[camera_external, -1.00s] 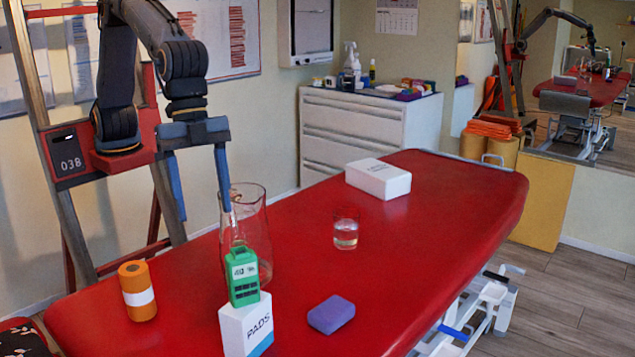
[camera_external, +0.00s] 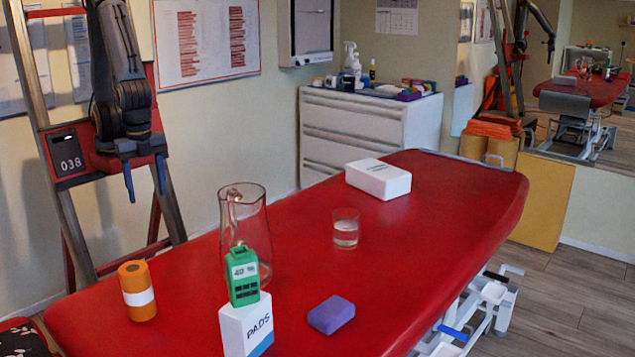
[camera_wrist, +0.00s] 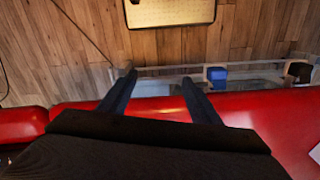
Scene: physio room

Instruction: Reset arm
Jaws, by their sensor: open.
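My gripper (camera_external: 146,182) hangs folded back close to my red mount at the left in the external view. Its two fingers point down, apart, with nothing between them. In the wrist view my gripper (camera_wrist: 158,88) also shows two spread, empty fingers, over the edge of the red treatment table (camera_wrist: 160,106). In the external view the red table (camera_external: 420,230) lies to the right of and below my gripper, and my gripper touches nothing on it.
On the table are an orange roll (camera_external: 138,290), a glass jug (camera_external: 245,215), a green device (camera_external: 242,276) on a PADS box (camera_external: 246,328), a purple block (camera_external: 331,314), a glass of water (camera_external: 345,228) and a white box (camera_external: 378,179). A white drawer cabinet (camera_external: 350,135) stands behind.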

